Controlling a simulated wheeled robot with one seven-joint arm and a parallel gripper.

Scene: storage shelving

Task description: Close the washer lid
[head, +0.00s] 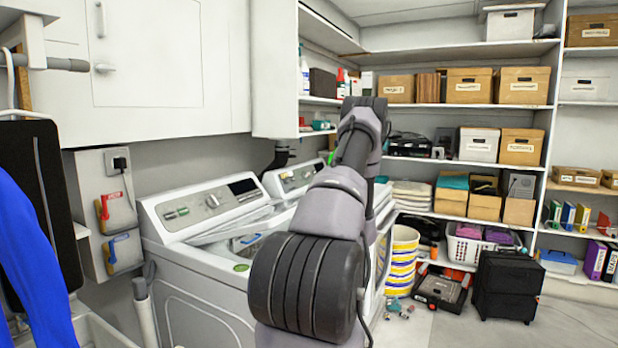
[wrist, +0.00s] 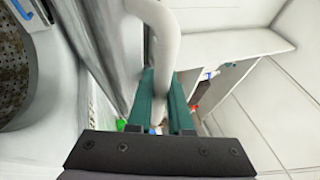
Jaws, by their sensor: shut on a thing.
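In the head view, the white washer (head: 195,265) stands at left with its control panel (head: 212,204) at the back. Its top opening shows partly, and my arm covers much of the right side. I cannot make out the lid's angle there. My gripper is hidden behind my arm in the head view. In the wrist view, my gripper (wrist: 161,90) has its green fingers shut on a white rounded part (wrist: 162,38), which passes between them. It may be the lid's edge or handle; I cannot tell for sure. A perforated metal drum (wrist: 20,65) shows at left.
A second white machine (head: 293,177) stands beyond the washer, partly behind my arm. A yellow-striped bucket (head: 403,262) and a black cabinet (head: 508,288) stand on the floor at right. Shelves with boxes (head: 470,85) line the back. Blue cloth (head: 30,265) hangs at near left.

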